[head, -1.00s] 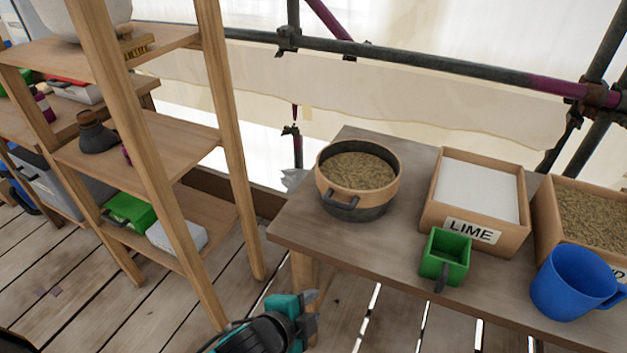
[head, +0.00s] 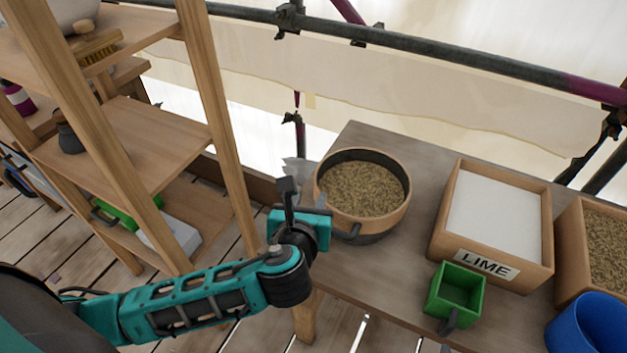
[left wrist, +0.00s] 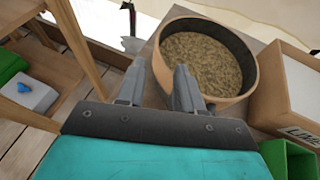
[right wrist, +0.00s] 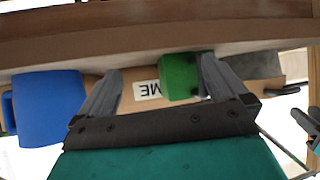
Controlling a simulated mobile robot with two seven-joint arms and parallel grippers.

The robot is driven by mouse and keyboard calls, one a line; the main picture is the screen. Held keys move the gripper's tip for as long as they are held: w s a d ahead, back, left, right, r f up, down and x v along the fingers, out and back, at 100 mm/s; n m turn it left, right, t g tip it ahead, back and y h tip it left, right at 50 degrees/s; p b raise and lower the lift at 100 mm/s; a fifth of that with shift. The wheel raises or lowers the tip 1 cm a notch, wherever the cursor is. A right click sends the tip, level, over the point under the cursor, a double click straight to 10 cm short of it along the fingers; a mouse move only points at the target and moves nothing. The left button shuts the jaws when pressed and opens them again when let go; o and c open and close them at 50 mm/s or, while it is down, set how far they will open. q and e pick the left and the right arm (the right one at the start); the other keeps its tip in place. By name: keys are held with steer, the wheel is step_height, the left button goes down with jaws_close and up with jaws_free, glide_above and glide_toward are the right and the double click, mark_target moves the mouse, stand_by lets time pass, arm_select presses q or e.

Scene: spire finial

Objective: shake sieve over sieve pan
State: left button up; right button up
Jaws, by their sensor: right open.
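The sieve also shows in the left wrist view (left wrist: 246,86). My left gripper (head: 289,188) is just left of the sieve, by the table's left edge. Its fingers are apart and empty in the left wrist view (left wrist: 157,76). My right gripper (right wrist: 160,75) is open and empty, facing the green box and blue mug; it is outside the head view.
A lime box (head: 493,262), a green box (head: 455,293), a blue mug (head: 588,326) and a sand box (head: 571,246) stand to the right on the table (head: 400,270). A wooden shelf (head: 215,110) stands close on the left. Scaffold pipes (head: 420,52) run behind.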

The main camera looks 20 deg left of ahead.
mark_target(318, 174)
arm_select(q)
steer(key=x, duration=1.2)
steer(key=shift+w+r, duration=0.1)
jaws_close()
